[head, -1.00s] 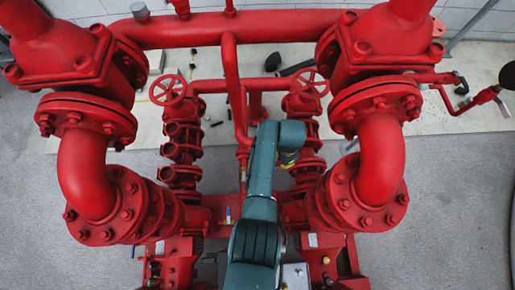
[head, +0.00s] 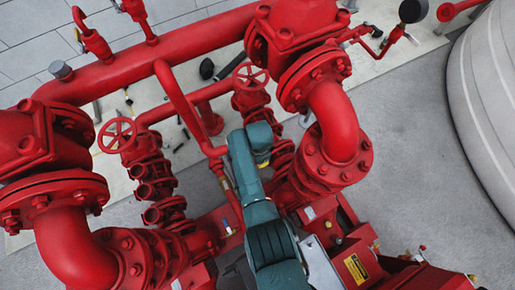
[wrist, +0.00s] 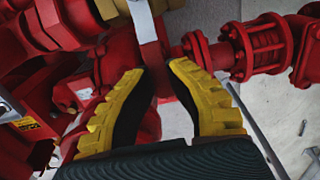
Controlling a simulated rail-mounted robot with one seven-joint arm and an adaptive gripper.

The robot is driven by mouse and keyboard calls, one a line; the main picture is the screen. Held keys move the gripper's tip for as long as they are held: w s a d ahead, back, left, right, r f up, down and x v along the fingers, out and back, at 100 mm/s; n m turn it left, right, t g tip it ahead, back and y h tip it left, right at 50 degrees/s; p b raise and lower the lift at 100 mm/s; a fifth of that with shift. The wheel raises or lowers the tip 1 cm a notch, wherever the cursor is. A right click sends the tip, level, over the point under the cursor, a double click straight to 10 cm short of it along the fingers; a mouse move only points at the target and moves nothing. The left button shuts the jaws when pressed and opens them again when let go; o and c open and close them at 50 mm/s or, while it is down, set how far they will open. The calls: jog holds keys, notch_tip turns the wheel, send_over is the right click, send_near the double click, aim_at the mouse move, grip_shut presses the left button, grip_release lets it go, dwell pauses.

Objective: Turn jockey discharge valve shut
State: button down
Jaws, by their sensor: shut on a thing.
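In the wrist view, my gripper (wrist: 158,70) has yellow-and-black fingers on either side of a narrow flat lever (wrist: 146,22). The lever is grey at the top and looks reddish toward the fingertips. It runs down from a brass-yellow fitting (wrist: 112,8), and my gripper is shut on it. The lever appears to be the handle of the jockey discharge valve, though no label shows. In the head view, my arm reaches down between the pump pipes, and the fingertips and lever are hidden there.
Two red handwheels (head: 117,135) (head: 251,75) stand on valve stacks beside my arm. Large red elbow pipes (head: 338,120) flank it, and a thick red header pipe (head: 160,45) crosses behind. Grey floor (head: 420,150) is open to the right, before a large pale tank (head: 490,100).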

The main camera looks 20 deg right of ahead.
jog(key=c, duration=1)
grip_release()
jog(key=shift+s+f, duration=0.25)
jog(key=shift+w+r, duration=0.1)
jog(key=shift+w, duration=0.05)
notch_tip(320, 180, up, 12)
jog(key=shift+r, duration=0.1)
